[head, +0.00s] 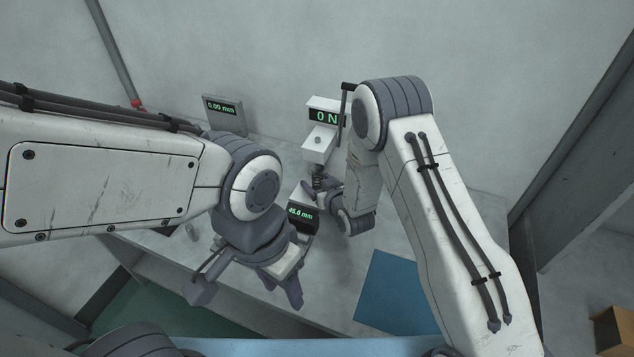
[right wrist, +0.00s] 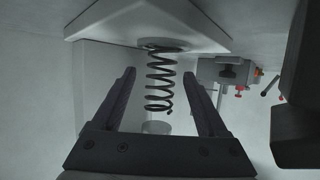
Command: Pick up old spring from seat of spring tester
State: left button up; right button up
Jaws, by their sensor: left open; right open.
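The spring tester (head: 318,148) stands at the back of the table, with a white head and a display reading 0 N. The dark coil spring (head: 317,181) is below the head, partly hidden by my right gripper. In the right wrist view the spring (right wrist: 160,80) is upright below a white block, between the two open fingers of my right gripper (right wrist: 158,78), with gaps on both sides. A round pale disc (right wrist: 157,128), perhaps the seat, shows beneath it; contact cannot be told. My left gripper (head: 291,291) is open and empty, low over the table's front.
A grey display reading 0.00 mm (head: 223,112) stands at the back left. A dark device reading 45.6 mm (head: 302,215) sits between my arms. A blue mat (head: 398,293) lies at right front. The table's back right is clear.

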grip_shut()
jog(key=shift+r, duration=0.1)
